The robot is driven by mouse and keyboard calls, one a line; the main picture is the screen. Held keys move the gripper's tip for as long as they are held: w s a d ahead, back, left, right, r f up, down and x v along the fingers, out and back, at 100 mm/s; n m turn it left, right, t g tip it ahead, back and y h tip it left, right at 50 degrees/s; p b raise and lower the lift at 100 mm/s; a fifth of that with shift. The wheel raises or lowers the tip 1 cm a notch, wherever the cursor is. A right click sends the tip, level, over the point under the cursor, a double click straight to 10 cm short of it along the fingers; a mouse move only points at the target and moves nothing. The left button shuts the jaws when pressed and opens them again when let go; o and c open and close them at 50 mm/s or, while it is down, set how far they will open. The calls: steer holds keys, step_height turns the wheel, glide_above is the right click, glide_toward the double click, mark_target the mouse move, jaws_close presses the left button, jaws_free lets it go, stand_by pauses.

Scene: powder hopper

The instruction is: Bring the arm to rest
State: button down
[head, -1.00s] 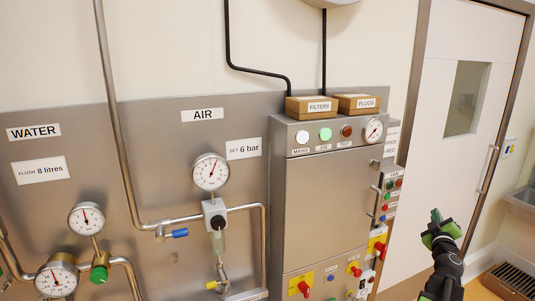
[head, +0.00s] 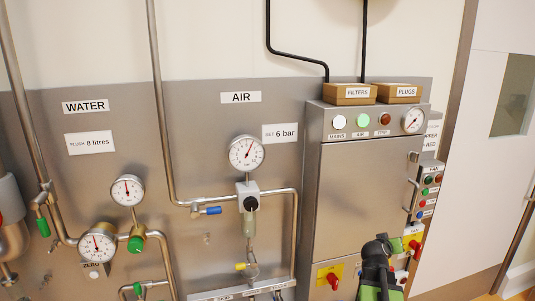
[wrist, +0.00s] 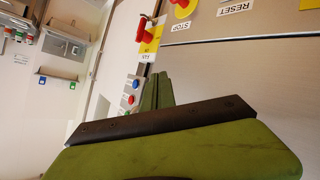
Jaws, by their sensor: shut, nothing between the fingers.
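My arm (head: 378,262) shows at the bottom right of the head view, in front of the lower right part of the steel cabinet (head: 355,200). It is folded and carries nothing that I can see. My gripper (wrist: 156,88) fills the lower middle of the wrist view, its green fingers together and empty. I cannot tell whether the arm touches the cabinet.
Boxes marked FILTERS (head: 350,94) and PLUGS (head: 397,93) sit on the cabinet. The air gauge (head: 246,153) and water gauge (head: 127,190) with pipes are on the wall panel to the left. A door (head: 505,150) stands at the right, with some floor before it.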

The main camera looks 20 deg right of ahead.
steer(key=w+a+f+n+g+y+b, duration=0.1)
steer(key=a+f+g+y, duration=0.15)
steer(key=a+f, duration=0.8)
steer(key=w+a+f+n+g+y+b, duration=0.15)
steer(key=a+f+y, duration=0.25)
steer(key=a, duration=1.3)
steer(key=s+a+f+n+g+y+b, duration=0.1)
steer(key=s+a, duration=0.3)
steer(key=a, duration=0.6)
steer(key=s+a+f+n+g+y+b, duration=0.1)
steer(key=s+a+f+g+y, duration=0.1)
steer(key=a, duration=0.8)
steer(key=shift+s+a+f+n+y, duration=0.3)
steer(key=shift+s+f+y, duration=0.3)
steer(key=shift+s, duration=0.6)
steer(key=shift+d, duration=0.1)
